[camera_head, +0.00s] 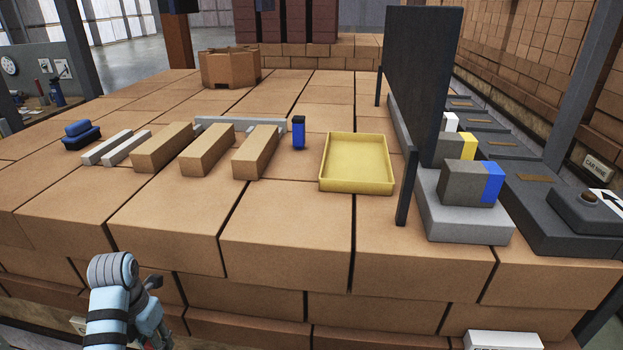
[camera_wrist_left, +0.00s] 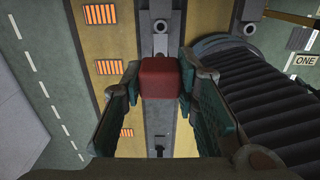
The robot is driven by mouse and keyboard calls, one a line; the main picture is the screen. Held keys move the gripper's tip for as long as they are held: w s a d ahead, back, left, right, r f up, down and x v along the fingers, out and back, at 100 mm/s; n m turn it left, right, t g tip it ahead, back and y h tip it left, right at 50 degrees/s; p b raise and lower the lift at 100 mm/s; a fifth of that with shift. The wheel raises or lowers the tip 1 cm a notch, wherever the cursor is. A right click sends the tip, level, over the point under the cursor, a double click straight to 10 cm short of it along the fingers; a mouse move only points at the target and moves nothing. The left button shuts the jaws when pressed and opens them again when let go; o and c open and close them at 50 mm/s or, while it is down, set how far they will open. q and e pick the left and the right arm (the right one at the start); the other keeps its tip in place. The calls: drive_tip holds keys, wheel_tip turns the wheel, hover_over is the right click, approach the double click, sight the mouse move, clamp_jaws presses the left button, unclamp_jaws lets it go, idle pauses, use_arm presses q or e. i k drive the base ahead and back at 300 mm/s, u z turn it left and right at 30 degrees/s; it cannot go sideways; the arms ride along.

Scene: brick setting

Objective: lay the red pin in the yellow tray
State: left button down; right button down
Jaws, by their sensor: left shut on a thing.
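The yellow tray (camera_head: 357,162) lies on the brick surface right of centre in the head view, and its inside is empty. My left gripper (camera_wrist_left: 160,88) is shut on the red pin (camera_wrist_left: 160,77), whose squarish red end shows between the two fingers in the wrist view. The rest of the pin is hidden. In the head view my left arm is at the lower left, in front of the brick stack and well away from the tray; its fingers are not clear there. My right gripper is in neither view.
A blue black-capped bottle (camera_head: 299,133) stands just left of the tray, with tan blocks (camera_head: 256,153) further left. A dark upright panel (camera_head: 420,75) and grey blocks (camera_head: 465,185) stand to the right. The brick top in front of the tray is clear.

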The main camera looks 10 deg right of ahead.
sight(356, 182)
drive_tip(key=k, duration=0.5)
drive_tip(key=z, duration=2.65)
drive_tip(key=k, duration=0.3)
drive_tip(key=u, duration=0.85)
